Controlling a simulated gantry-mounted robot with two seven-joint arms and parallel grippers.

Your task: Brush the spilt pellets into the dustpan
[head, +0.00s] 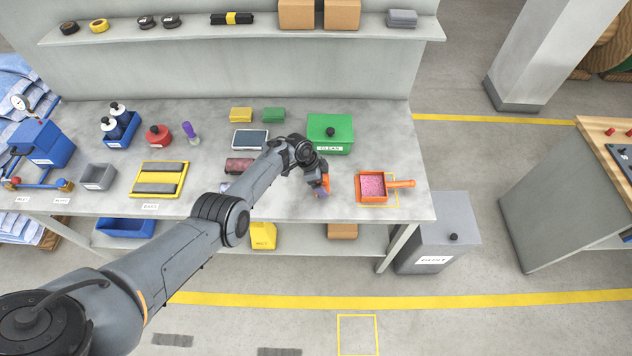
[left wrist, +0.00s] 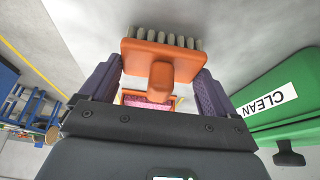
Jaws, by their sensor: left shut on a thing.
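My left gripper (head: 319,185) is shut on an orange brush (left wrist: 162,58), its purple fingers on either side of the orange body. The brush's pale bristles show at the top of the left wrist view. In the head view the brush shows only as a bit of orange under the gripper. The orange dustpan (head: 361,196) lies on the bench to the right of the gripper, its handle pointing right. Pink pellets (head: 373,186) cover its inside. I see no loose pellets on the bench; the gripper hides a small patch. My right gripper is not in view.
A green bin marked CLEAN (head: 330,128) stands just behind the gripper. A yellow outline surrounds the dustpan near the bench's right end. A grey lidded bin (head: 440,235) stands on the floor beyond that end. A tablet (head: 250,139) lies to the left.

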